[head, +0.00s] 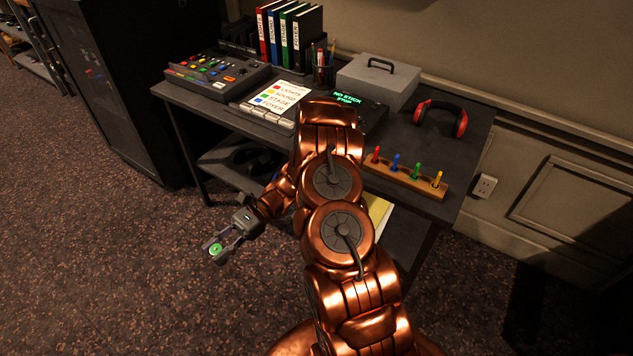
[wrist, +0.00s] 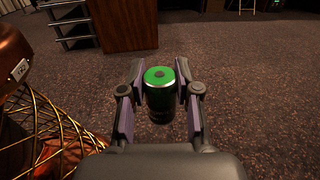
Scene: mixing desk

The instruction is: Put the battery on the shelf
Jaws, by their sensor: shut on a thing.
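The battery (head: 215,249) is a short cylinder with a green top; in the wrist view (wrist: 160,100) its dark body shows below the green cap. My gripper (wrist: 160,73) is shut on it, one finger on each side, and holds it upright. In the head view my gripper (head: 217,251) is over the carpet, left of and in front of the desk. The desk has a lower shelf (head: 403,238) under its top. My arm hides the middle of that shelf. Another shelf unit (head: 37,44) stands at the far upper left.
The desk top (head: 420,165) carries a mixing console (head: 215,76), binders (head: 290,38), a grey box (head: 378,80), red headphones (head: 441,117) and a wooden peg rack (head: 405,180). Dark headphones and yellow paper (head: 379,213) lie below. The carpet at left is clear.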

